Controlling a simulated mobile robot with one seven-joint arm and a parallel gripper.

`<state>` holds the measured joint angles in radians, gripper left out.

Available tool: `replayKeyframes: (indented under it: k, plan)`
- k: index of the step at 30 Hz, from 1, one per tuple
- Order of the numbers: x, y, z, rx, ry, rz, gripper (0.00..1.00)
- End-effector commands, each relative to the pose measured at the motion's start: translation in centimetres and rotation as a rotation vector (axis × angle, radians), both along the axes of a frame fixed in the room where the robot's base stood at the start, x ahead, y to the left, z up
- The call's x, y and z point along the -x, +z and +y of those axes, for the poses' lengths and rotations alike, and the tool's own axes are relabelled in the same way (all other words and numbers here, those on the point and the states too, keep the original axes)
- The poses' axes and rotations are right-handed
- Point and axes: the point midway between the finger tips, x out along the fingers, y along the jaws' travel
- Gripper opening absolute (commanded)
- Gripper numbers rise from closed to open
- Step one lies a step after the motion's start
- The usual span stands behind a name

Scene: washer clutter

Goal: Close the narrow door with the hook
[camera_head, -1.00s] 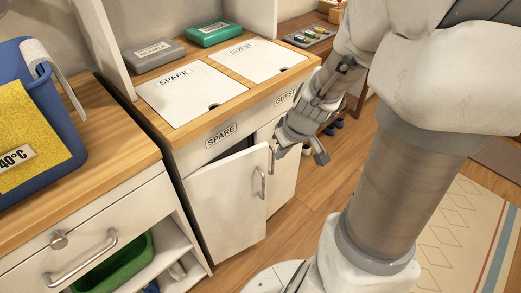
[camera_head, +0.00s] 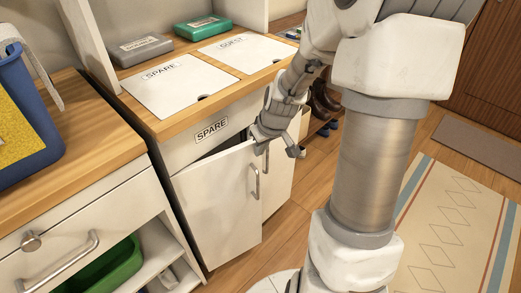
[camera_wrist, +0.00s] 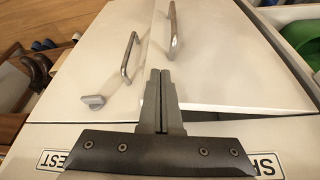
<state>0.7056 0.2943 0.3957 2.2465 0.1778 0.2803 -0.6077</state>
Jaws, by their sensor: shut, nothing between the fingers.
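A white cabinet door (camera_head: 218,205) under the SPARE label stands ajar, with a dark gap along its top. It has a bar handle (camera_head: 254,182), which also shows in the wrist view (camera_wrist: 172,28). Beside it is a second white door (camera_head: 281,178) under the GUEST label. In the wrist view that door carries a bar handle (camera_wrist: 130,56) and a small grey fitting (camera_wrist: 93,101), perhaps the hook. My gripper (camera_head: 299,152) is shut and empty, in front of the cabinet near the top of the doors. In the wrist view its fingertips (camera_wrist: 160,72) overlap the gap between them; contact is unclear.
The counter (camera_head: 165,128) holds SPARE and GUEST lids, a grey case (camera_head: 140,47) and a green case (camera_head: 203,27). A wooden-topped unit with a drawer (camera_head: 75,225) and green bin (camera_head: 105,268) stands left. Open floor with a rug (camera_head: 460,215) lies right.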

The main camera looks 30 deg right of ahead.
Motion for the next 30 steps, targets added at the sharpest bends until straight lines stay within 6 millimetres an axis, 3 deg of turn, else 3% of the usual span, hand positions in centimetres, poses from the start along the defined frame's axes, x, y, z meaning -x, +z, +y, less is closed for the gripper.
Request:
replayKeyframes:
  k: [10,21,30]
  plan:
    - [-0.5,0.1,0.0,-0.001,0.017,0.001,0.0]
    - [-5.5,0.2,0.5,-0.003,0.223,0.001,0.0]
    - [-6.8,0.0,0.7,0.0,0.28,0.0,0.0]
